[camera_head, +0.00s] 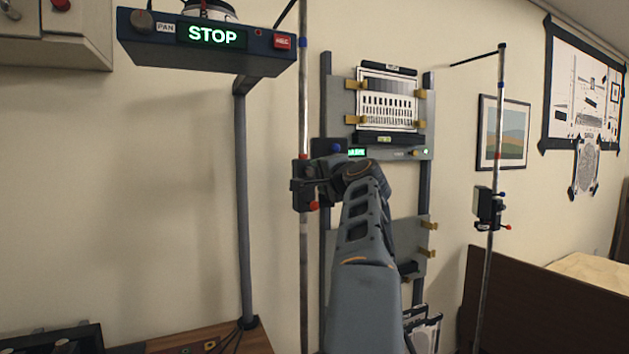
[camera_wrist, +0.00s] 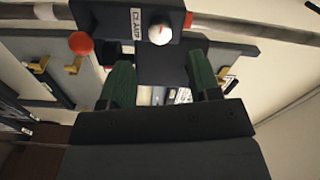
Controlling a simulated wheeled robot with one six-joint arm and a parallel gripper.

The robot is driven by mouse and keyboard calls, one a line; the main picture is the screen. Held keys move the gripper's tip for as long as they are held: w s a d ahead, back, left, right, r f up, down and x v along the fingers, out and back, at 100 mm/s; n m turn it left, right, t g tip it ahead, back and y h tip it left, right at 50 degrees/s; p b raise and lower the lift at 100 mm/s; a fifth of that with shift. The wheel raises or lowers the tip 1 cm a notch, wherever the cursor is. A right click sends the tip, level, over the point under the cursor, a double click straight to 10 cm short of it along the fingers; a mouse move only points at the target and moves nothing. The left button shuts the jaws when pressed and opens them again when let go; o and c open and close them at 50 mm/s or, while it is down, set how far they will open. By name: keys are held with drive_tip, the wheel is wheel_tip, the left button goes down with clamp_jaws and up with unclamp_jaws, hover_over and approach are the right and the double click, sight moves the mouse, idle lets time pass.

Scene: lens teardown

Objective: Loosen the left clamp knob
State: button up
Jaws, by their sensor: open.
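The left clamp is a black block on the left upright pole (camera_head: 304,262). In the wrist view the block (camera_wrist: 105,16) bears the word CLAMP and a round white knob (camera_wrist: 159,30) with a red mark. A red ball (camera_wrist: 80,43) sits to the left of the block; a red ball (camera_head: 313,206) also shows low on the clamp in the head view.
A second pole with a clamp (camera_head: 488,206) stands at the right. Behind my arm is a rack with a test chart (camera_head: 387,100) held by yellow clips. A box reading STOP (camera_head: 212,36) hangs on a post at the upper left.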

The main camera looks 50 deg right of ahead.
drive_tip(key=b+v, duration=0.1)
drive_tip(key=v, duration=0.6)
drive_tip(key=shift+s, duration=0.25)
idle(0.3)
